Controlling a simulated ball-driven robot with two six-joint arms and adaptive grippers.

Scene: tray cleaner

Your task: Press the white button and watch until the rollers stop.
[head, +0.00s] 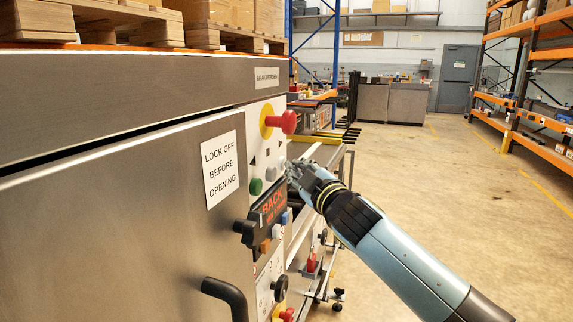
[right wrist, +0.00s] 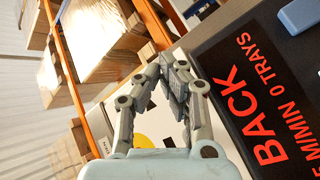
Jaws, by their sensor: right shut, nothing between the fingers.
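The control panel (head: 270,143) is on the end of the steel machine. A pale, whitish round button (head: 270,173) sits in its row of buttons, beside a green button (head: 255,187). My right gripper (head: 290,172) is at the right end of this row, shut and empty. In the head view I cannot tell whether its tips touch the panel. In the right wrist view the closed fingers (right wrist: 168,75) stand in front of the panel, beside the dark display (right wrist: 245,100) with red text reading BACK and 0 TRAYS. The white button cannot be made out there. No rollers can be made out clearly. My left gripper is out of view.
A red mushroom button (head: 284,122) on a yellow disc sticks out above the row. A black door handle (head: 226,295) and a label (head: 221,170) reading LOCK OFF BEFORE OPENING are on the steel door. Open floor (head: 440,180) lies to the right.

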